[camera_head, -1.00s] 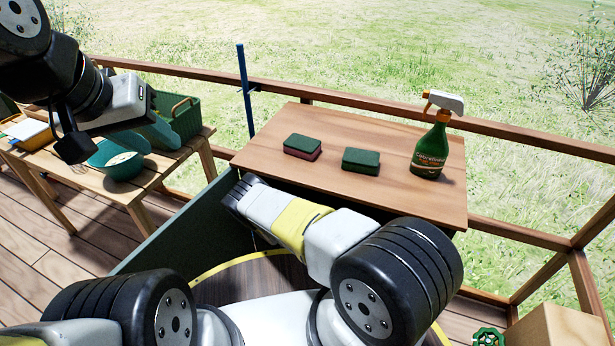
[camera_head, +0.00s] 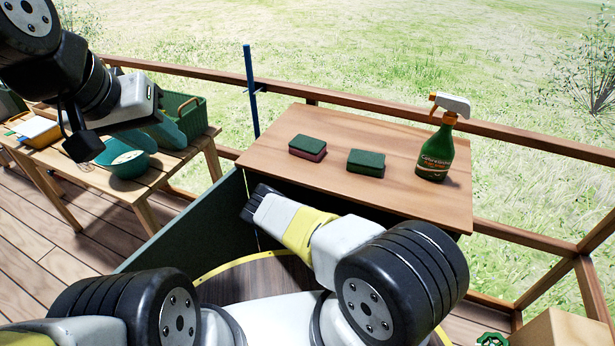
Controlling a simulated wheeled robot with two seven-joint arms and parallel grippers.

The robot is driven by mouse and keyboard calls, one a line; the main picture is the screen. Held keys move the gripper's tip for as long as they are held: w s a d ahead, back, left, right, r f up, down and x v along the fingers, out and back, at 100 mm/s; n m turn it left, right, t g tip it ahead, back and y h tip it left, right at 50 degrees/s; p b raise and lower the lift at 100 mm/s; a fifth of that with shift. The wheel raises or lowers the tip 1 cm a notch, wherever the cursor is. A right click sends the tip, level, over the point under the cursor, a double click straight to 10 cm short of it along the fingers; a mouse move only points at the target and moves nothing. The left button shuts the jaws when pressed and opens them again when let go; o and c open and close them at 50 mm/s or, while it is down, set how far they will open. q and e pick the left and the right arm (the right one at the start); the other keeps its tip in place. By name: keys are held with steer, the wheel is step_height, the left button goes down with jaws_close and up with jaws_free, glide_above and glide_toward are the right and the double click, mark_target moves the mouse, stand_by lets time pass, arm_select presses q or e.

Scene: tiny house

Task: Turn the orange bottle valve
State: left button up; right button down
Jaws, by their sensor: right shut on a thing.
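A green spray bottle (camera_head: 436,157) with an orange collar and a white-and-orange spray head (camera_head: 451,105) stands upright on the right of the wooden table; I cannot tell whether this is the orange bottle valve. No other orange bottle shows. Part of a green valve wheel (camera_head: 492,341) shows at the bottom edge, right. My right forearm, with a yellow band, reaches toward the near table edge. Its gripper is hidden beyond the forearm's end.
Two green sponges (camera_head: 307,147) (camera_head: 366,163) lie on the wooden table (camera_head: 290,120). A side bench (camera_head: 137,191) holds a teal bowl (camera_head: 127,164) and a green basket (camera_head: 191,115). A wooden block (camera_head: 562,330) stands at bottom right. Wooden railing (camera_head: 545,146) lies behind.

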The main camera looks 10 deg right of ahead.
mark_target(318, 205)
steer(key=shift+a+n+y, duration=0.15)
steer(key=shift+n+y, duration=0.45)
steer(key=shift+y, duration=0.3)
steer(key=c, duration=0.9)
jaws_free()
steer(key=shift+c, duration=0.2)
steer(key=shift+s, duration=0.1)
steer(key=s, duration=0.5)
steer(key=s+d, duration=0.1)
steer(key=s, duration=0.1)
steer(key=shift+s, duration=0.3)
